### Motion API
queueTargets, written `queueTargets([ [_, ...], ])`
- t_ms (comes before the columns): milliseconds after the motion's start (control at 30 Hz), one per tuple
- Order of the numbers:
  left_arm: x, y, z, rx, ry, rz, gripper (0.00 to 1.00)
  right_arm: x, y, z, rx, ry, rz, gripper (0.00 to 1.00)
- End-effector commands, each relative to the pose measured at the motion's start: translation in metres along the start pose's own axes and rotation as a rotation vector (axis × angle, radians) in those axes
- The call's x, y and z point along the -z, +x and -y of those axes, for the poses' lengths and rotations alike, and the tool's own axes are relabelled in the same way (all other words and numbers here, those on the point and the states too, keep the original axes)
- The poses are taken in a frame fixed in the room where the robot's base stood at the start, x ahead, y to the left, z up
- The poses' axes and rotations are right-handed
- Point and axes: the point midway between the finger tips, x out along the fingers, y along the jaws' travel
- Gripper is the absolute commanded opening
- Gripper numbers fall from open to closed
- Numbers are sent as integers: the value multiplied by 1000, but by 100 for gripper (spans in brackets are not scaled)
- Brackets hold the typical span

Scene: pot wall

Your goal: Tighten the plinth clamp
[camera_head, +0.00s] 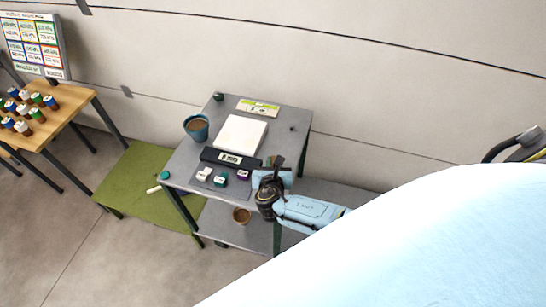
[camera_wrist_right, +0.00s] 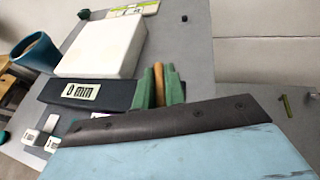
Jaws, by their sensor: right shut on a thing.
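A white square plinth block (camera_head: 240,133) lies on the grey table, and it also shows in the wrist view (camera_wrist_right: 100,47). Along its near side is a dark bar (camera_head: 217,156) with a small display; in the wrist view the bar (camera_wrist_right: 62,92) reads "0 mm". My right gripper (camera_head: 273,161) is at the right end of this bar. In the wrist view its green fingers (camera_wrist_right: 159,78) are shut on a narrow orange-brown piece (camera_wrist_right: 158,84). Most of that piece is hidden between the fingers. My left gripper is not in view.
A blue pot (camera_head: 196,128) with brown contents stands left of the plinth. White, green and purple blocks (camera_head: 220,180) sit in front of the bar. A small pot (camera_head: 241,215) is on the lower shelf. A wooden table (camera_head: 50,128) with several jars stands left.

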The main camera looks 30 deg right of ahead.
Motion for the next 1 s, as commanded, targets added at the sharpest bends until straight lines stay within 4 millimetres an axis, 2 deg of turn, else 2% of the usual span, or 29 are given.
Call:
queueTargets([
  [267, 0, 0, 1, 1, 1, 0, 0, -1, 0, 0, 0, -1, 2, 0],
  [300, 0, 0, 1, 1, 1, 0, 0, -1, 0, 0, 0, -1, 2, 16],
  [433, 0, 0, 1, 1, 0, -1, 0, -1, 0, 0, 0, 0, 2, 33],
  [767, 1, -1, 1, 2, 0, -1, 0, 0, -2, 0, -1, 0, 1, 34],
  [867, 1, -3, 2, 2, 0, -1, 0, -1, -10, 0, -2, 1, 0, 34],
  [1000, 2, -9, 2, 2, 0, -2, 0, 0, -34, 0, -3, 0, -2, 34],
])
